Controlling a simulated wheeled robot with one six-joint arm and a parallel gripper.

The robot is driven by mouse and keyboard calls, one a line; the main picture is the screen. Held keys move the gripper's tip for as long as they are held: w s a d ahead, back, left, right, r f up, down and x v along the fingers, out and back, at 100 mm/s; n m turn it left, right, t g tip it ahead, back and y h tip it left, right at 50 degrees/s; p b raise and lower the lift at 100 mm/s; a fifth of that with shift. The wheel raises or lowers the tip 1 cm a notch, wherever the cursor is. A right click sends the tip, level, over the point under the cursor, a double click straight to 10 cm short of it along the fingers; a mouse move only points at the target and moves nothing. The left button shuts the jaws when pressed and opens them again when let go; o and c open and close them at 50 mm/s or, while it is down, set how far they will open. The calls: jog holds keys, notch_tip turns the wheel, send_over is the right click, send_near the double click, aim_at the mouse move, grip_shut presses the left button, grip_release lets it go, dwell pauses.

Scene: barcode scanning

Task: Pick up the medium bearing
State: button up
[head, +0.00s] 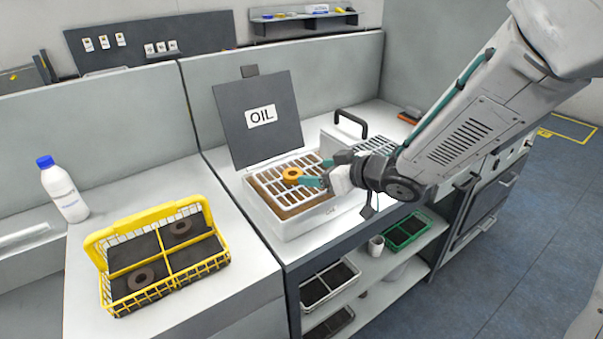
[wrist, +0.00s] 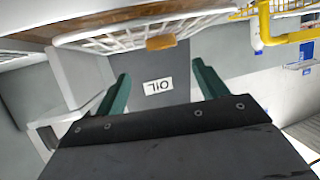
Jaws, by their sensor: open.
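An orange-gold ring-shaped bearing (head: 291,175) sits at the white slatted rack of the oil bath (head: 290,226). It shows edge-on as an orange piece in the wrist view (wrist: 160,43). My gripper (head: 317,173) is just right of this ring, low over the rack. In the wrist view its teal fingers (wrist: 161,70) stand wide apart with nothing between them, and the orange piece is beyond their tips. Two dark ring bearings, one nearer (head: 140,278) and one farther (head: 181,228), lie in the yellow basket (head: 106,292). I cannot tell which bearing is the medium one.
The dark lid marked OIL (head: 260,117) stands open behind the bath. A white bottle with a blue cap (head: 64,190) stands left on the counter. A black handle (head: 351,121) is behind my gripper. A green crate (head: 407,231) is on the lower shelf.

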aim_at(293, 173)
jog(key=x, duration=0.7)
jog(key=shift+a+f, duration=0.3)
jog(key=shift+f, duration=0.1)
jog(key=c, duration=1.1)
